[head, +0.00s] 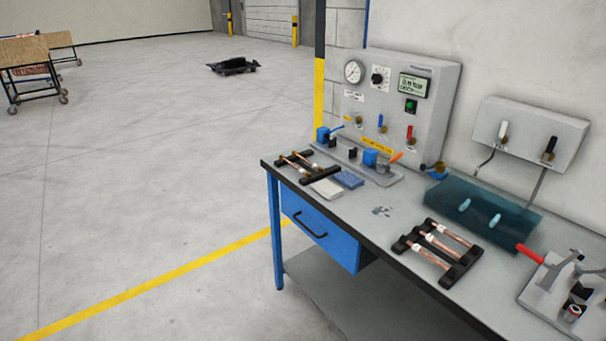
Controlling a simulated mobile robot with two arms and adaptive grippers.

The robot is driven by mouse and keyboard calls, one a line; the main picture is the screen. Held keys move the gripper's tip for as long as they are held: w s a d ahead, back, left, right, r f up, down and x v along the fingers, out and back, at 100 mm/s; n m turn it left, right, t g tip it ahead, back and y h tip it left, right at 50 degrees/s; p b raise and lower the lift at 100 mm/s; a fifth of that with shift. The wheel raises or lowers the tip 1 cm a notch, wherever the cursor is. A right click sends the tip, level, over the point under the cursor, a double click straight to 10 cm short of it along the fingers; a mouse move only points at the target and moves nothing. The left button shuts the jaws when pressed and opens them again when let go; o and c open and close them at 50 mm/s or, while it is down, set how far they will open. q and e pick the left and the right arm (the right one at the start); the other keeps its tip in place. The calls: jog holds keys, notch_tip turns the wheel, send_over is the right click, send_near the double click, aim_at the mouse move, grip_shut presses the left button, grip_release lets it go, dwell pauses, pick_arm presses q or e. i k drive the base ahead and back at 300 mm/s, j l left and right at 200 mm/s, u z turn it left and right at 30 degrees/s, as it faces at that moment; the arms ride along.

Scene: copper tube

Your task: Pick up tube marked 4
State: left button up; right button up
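Several copper tubes lie across two black racks on the workbench. The front rack (459,270) holds copper tubes (436,258) with pale tags or bands on them. The rear rack (320,177) at the bench's left end holds thinner copper tubes (299,162). The markings are too small to read, so I cannot tell which tube carries the 4. Neither of my grippers is in view.
The workbench (389,213) has a blue drawer (319,229). On it stand a gauge panel (440,95), a teal tray (520,217) and a red-handled clamp tool (545,280). The floor (150,170) left of the bench is open.

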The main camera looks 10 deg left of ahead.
aim_at(321, 169)
jog(key=i+j, duration=0.7)
jog(key=i, duration=0.1)
